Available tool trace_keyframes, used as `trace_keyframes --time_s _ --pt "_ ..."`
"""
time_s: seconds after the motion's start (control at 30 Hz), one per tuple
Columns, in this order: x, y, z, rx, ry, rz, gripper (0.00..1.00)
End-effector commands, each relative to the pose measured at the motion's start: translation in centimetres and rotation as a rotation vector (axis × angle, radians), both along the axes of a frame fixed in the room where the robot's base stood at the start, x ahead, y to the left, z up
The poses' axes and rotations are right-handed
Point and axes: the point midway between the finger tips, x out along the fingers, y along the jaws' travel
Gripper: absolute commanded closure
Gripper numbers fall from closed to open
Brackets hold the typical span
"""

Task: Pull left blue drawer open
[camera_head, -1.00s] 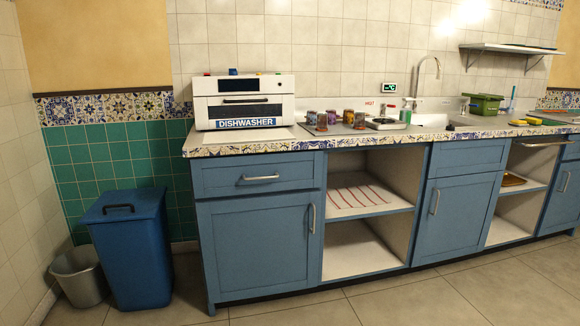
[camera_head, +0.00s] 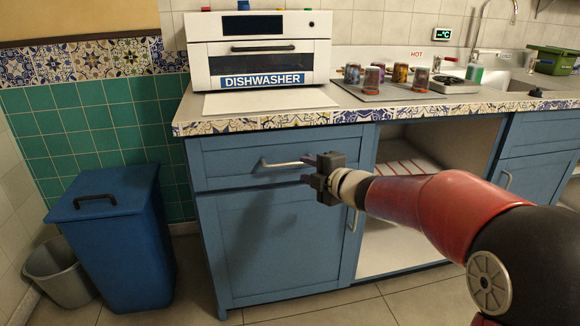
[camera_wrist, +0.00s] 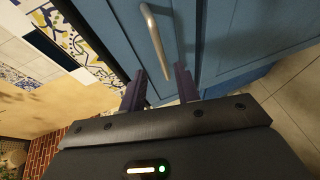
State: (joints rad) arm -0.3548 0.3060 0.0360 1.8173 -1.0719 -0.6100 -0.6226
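The left blue drawer (camera_head: 225,168) is shut, flush in the cabinet under the counter's left end. Its metal bar handle (camera_head: 280,164) runs across its front. My gripper (camera_head: 306,170) is at the right end of the handle, in front of the drawer. In the wrist view my gripper (camera_wrist: 160,84) has its two dark fingers spread apart, with nothing held between them. The handle (camera_wrist: 156,38) shows there ahead of the fingertips, its near end lined up with the gap. I cannot tell whether a finger touches it. The gripper hides the drawer's right part in the head view.
A blue cabinet door (camera_head: 265,245) is below the drawer. An open shelf bay (camera_head: 405,240) lies to its right. A blue lidded bin (camera_head: 120,235) and a grey bucket (camera_head: 62,272) stand left. The dishwasher box (camera_head: 260,50) and several jars stand on the counter.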

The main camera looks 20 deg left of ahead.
Motion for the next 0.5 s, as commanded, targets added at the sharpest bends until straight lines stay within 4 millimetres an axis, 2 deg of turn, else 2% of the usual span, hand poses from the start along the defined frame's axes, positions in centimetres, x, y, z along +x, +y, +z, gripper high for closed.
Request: trace_keyframes --time_s 0.17,0.5 --pt "0.8 2.0 -0.6 -0.005 -0.011 0.030 0.68" --pt "3.7 6.0 -1.5 -0.004 -0.009 0.025 0.68"
